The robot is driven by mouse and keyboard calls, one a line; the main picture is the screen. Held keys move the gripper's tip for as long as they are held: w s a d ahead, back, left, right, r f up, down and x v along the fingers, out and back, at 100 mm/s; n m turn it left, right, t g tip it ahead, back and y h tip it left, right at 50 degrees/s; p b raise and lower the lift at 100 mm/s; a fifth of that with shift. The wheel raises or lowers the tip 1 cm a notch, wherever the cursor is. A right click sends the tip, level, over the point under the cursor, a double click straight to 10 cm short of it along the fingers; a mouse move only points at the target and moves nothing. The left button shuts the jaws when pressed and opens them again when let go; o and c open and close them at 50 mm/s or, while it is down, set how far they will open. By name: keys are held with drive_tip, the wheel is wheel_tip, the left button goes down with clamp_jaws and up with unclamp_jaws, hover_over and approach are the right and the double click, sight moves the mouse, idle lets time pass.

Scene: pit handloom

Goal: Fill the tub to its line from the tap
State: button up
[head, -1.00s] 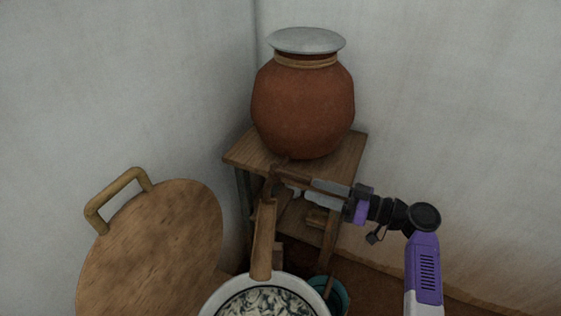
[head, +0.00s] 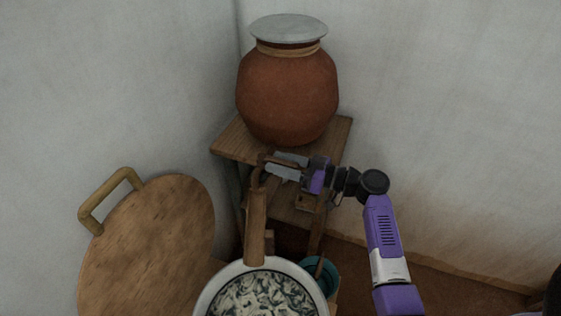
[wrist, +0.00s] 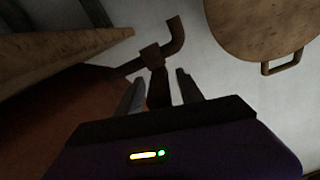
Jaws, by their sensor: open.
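A round clay pot (head: 288,95) with a grey lid stands on a wooden stand. Its dark brown tap (head: 262,160) sticks out low on the pot's near side. The tap also shows in the wrist view (wrist: 172,42), with a bent spout and a handle. My gripper (head: 275,168) is open at the tap. In the wrist view the two fingers (wrist: 160,92) stand on either side of the tap's handle; I cannot tell whether they touch it. A teal tub (head: 328,275) is below, partly hidden by a white-rimmed bowl. Its water level and line do not show.
The white-rimmed bowl (head: 216,287) holds a pale and dark marbled content, and a wooden handle (head: 256,225) rises behind it. A large round wooden board (head: 150,245) with a handle is at left. Walls close in the corner behind the stand (head: 230,142).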

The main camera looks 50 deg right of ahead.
clamp_jaws()
idle(1.4)
